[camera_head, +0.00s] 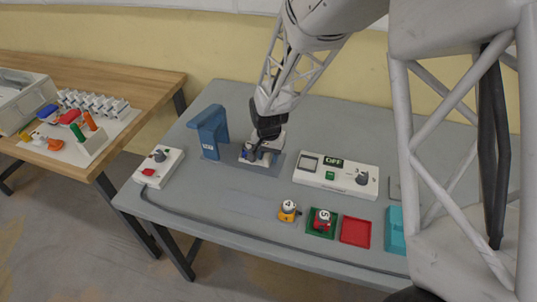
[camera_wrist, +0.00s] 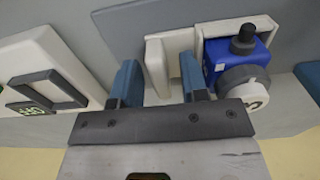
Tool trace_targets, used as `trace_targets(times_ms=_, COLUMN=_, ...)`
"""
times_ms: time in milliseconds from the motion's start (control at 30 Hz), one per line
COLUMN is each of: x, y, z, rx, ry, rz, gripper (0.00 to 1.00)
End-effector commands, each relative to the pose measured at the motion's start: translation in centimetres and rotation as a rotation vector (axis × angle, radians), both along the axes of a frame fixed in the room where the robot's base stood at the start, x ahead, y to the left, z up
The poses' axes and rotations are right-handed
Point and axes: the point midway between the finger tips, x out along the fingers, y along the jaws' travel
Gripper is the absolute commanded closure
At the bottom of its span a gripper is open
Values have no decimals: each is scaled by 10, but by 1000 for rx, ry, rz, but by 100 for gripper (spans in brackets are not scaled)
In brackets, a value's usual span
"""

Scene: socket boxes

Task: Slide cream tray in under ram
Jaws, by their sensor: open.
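The cream tray (camera_head: 265,160) lies on a dark plate just right of the blue press (camera_head: 210,130), apart from its upright. In the wrist view the tray (camera_wrist: 155,62) holds a blue block (camera_wrist: 235,60) with a black knob and a pale round cap. My gripper (camera_head: 265,138) is over the tray and hides much of it in the head view. In the wrist view my gripper (camera_wrist: 160,82) is open, its two blue fingers on either side of the tray's cream end part; I cannot tell whether they touch it. The ram itself is not clearly visible.
A white control box (camera_head: 336,176) stands right of the tray, and a smaller white box (camera_head: 158,167) with a red button stands left of the press. A yellow item (camera_head: 288,211), green tray (camera_head: 322,222) and red tray (camera_head: 355,231) lie along the front. A cable runs along the front edge.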

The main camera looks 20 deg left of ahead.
Motion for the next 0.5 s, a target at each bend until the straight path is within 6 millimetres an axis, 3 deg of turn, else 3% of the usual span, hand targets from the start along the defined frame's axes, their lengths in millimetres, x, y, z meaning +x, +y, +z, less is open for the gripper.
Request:
trace_targets(times_ms=167, x=0, y=0, z=0, rx=0, ry=0, rz=0, gripper=60)
trace_targets(times_ms=433, x=0, y=0, z=0, rx=0, ry=0, rz=0, gripper=98)
trace_targets(times_ms=500, x=0, y=0, z=0, rx=0, ry=0, rz=0, gripper=100)
